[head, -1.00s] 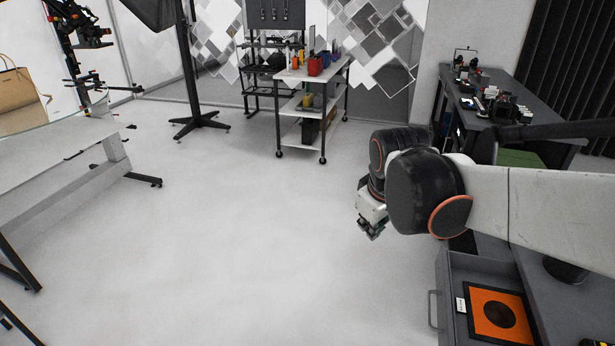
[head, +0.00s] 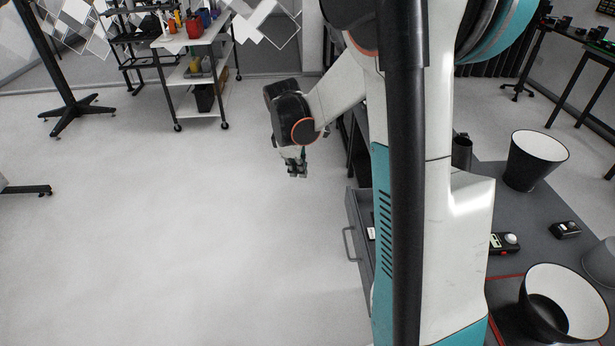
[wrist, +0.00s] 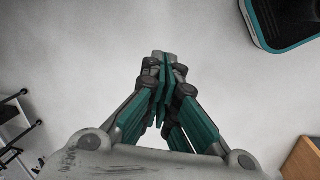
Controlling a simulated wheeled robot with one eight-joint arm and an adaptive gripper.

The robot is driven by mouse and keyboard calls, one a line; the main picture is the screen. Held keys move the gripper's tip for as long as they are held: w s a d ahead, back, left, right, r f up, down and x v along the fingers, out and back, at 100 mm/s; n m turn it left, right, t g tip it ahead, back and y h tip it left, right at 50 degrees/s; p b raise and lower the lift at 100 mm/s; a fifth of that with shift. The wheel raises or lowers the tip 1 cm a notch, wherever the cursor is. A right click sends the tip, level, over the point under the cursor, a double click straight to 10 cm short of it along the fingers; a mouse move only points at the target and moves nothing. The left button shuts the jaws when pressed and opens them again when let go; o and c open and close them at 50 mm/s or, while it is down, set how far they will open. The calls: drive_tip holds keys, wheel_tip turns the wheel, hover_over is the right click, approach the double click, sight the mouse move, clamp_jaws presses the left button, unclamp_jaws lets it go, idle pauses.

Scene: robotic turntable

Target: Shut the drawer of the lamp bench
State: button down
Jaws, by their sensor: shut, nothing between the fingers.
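The drawer (head: 358,236) of the lamp bench stands pulled out on the bench's left side, its bar handle (head: 349,244) facing left. My arm and column hide most of its inside. The lamp bench (head: 505,208) is grey, with its top to the right of my column. My gripper (head: 297,174) hangs in free air over the floor, beyond the drawer and left of it, touching nothing. In the wrist view my gripper (wrist: 163,72) is shut and empty above the pale floor.
Black lamp shades with white insides (head: 538,158) and small meters (head: 503,242) stand on the bench top. A wheeled shelf cart (head: 195,75) and a black stand (head: 75,108) are at the back left. The floor left of the drawer is clear.

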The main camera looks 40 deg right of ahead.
drive_tip(key=s+d+f+n+g, duration=0.1)
drive_tip(key=d+f, duration=0.6)
drive_tip(key=f, duration=0.3)
drive_tip(key=s+d+f+n+g+b, duration=0.1)
drive_tip(key=d+f+n, duration=0.1)
drive_tip(key=d+f, duration=0.6)
drive_tip(key=x, duration=0.2)
drive_tip(key=shift+f, duration=0.35)
drive_tip(key=shift+a, duration=0.1)
drive_tip(key=s+d, duration=0.3)
drive_tip(key=d, duration=0.3)
drive_tip(key=s+d+b, duration=0.1)
drive_tip(key=s+d, duration=0.3)
drive_tip(key=d, duration=0.2)
drive_tip(key=s+d+b, duration=0.1)
drive_tip(key=s+d, duration=0.3)
drive_tip(key=d, duration=0.2)
drive_tip(key=shift+d, duration=0.25)
drive_tip(key=shift+b, duration=0.3)
